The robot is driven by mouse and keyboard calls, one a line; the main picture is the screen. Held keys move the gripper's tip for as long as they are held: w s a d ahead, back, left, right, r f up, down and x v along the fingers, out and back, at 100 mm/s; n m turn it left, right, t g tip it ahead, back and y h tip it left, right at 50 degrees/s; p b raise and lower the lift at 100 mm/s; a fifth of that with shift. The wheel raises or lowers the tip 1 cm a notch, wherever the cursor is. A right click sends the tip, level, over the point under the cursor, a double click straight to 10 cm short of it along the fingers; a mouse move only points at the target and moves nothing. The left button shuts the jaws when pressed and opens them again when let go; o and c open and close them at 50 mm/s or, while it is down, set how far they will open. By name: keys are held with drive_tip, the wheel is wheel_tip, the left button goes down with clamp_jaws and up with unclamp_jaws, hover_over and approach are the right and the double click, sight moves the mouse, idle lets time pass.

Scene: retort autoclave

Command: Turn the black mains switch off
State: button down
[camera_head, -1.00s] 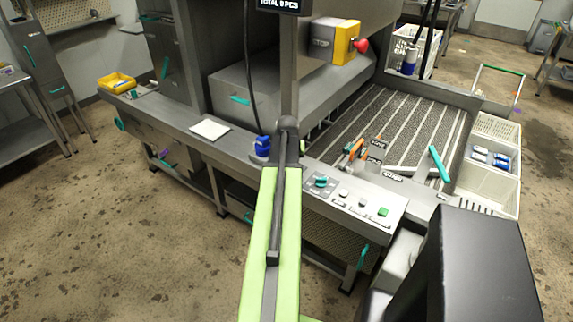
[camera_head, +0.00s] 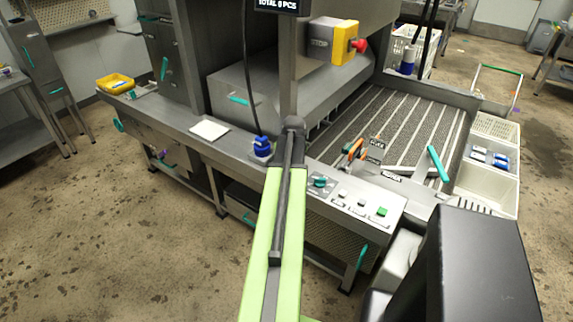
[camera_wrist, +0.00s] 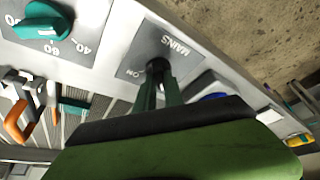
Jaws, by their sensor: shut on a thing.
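The black mains switch (camera_wrist: 157,66) sits on a grey plate lettered MAINS (camera_wrist: 172,50) in the wrist view, with the word ON at one side. My gripper (camera_wrist: 158,84) has its two green fingers close together at the switch, shut on it. The fingers cover part of the switch, and I cannot tell exactly which way it points. In the head view my arm hides the switch and the fingertips, left of the teal knob on the control panel (camera_head: 340,211).
A teal knob with number marks (camera_wrist: 42,20) is beside the mains plate; it also shows in the head view (camera_head: 319,181). Panel buttons (camera_head: 382,212), orange-handled tools (camera_head: 354,150) and a blue-topped item (camera_head: 262,146) are nearby. A yellow stop box (camera_head: 345,42) is above.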

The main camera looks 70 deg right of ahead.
drive_tip(key=c, duration=1.5)
unclamp_jaws()
drive_tip(key=shift+w, duration=0.35)
drive_tip(key=shift+o, duration=0.3)
drive_tip(key=shift+s, duration=0.15)
drive_tip(key=p+v, duration=1.6)
drive_tip(key=v, duration=0.1)
drive_tip(key=shift+r, duration=0.25)
